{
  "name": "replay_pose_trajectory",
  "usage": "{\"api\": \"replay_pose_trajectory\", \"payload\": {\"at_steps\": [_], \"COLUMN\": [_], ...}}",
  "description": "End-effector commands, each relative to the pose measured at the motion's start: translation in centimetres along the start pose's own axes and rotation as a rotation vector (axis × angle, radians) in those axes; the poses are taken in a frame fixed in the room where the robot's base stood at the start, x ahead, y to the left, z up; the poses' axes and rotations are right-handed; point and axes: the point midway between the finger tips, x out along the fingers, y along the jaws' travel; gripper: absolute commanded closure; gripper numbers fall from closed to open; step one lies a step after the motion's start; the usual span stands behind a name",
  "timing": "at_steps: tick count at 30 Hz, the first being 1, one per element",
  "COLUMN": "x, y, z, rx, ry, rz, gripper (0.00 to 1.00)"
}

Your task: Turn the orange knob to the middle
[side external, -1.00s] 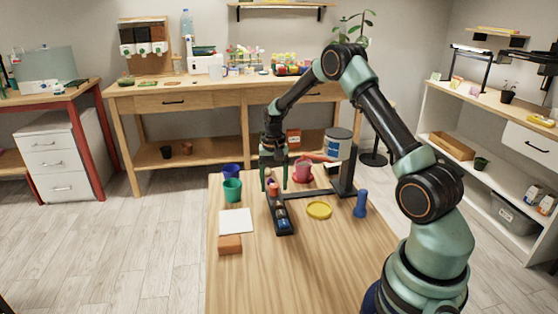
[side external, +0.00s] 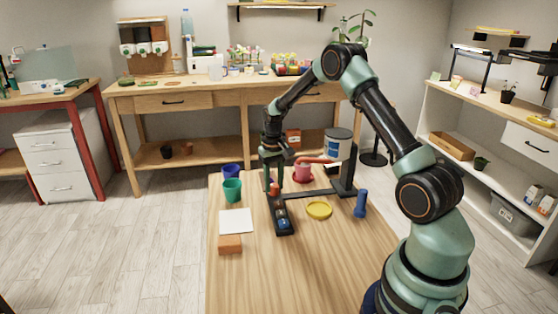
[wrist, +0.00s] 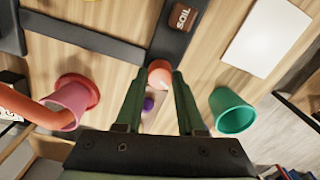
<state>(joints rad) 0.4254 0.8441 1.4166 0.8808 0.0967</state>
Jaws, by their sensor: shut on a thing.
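The orange knob (side external: 274,188) stands at the far end of a black panel (side external: 287,232). My gripper (side external: 274,185) comes down on it from above. In the wrist view the orange knob (wrist: 160,72) sits between the fingertips of my gripper (wrist: 160,80), which are closed on its sides. The knob's pointer and any marks around it are too small or hidden to read. An orange spout (side external: 314,160) reaches from the white and blue canister (side external: 338,143) to above a pink pot (side external: 302,173).
A yellow dish (side external: 319,210) and a blue dumbbell-shaped thing (side external: 360,204) are right. The table's front is clear.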

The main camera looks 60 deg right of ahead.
Motion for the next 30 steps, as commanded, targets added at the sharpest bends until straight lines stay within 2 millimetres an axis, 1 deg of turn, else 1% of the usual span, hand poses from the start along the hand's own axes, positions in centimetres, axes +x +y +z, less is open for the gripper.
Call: {"api": "replay_pose_trajectory", "payload": {"at_steps": [9, 15, 22, 30], "x": [-0.1, -0.12, -0.13, -0.14], "y": [0.0, 0.0, 0.0, -0.01], "z": [-0.01, -0.01, -0.01, -0.01], "rx": [-0.271, -0.4, -0.49, -0.523], "ry": [0.0, 0.0, 0.0, 0.0], "rz": [0.0, 0.0, 0.0, 0.0], "gripper": [1.0, 1.0, 1.0, 1.0]}}
